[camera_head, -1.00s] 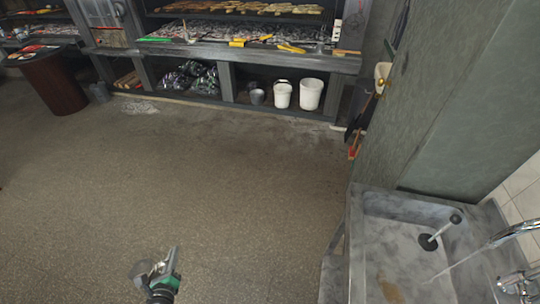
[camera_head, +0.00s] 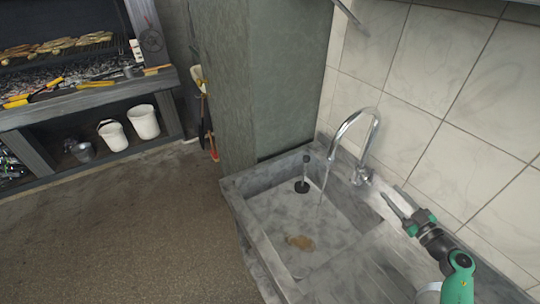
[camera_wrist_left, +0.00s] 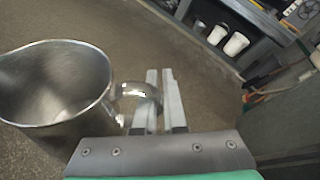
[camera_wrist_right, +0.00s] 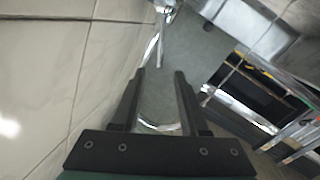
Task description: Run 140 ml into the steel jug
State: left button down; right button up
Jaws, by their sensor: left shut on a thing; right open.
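The steel jug (camera_wrist_left: 50,95) shows at the left of the left wrist view, its open mouth facing the camera. I see no water in the visible part of its inside. My left gripper (camera_wrist_left: 160,82) is shut on the jug's handle (camera_wrist_left: 138,92); both are outside the head view. The chrome tap (camera_head: 372,130) stands behind the sink (camera_head: 240,200), and a thin water stream (camera_head: 325,182) falls from its spout into the basin. My right gripper (camera_head: 395,198) is open and empty, just right of the tap base; it also shows in the right wrist view (camera_wrist_right: 160,78).
A black plug-like piece (camera_head: 302,186) and a brown stain (camera_head: 299,242) are in the basin. A tiled wall (camera_head: 455,90) rises close behind the tap and my right gripper. A green-grey pillar (camera_head: 225,90) stands left of the sink. The floor (camera_head: 130,240) is clear.

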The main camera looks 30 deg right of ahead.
aim_at(373, 174)
jog(key=b+x, duration=0.5)
jog(key=x, duration=0.5)
jog(key=shift+a+f, duration=0.1)
jog(key=shift+f, duration=0.05)
jog(key=shift+w, duration=0.25)
grip_shut()
dwell(0.7)
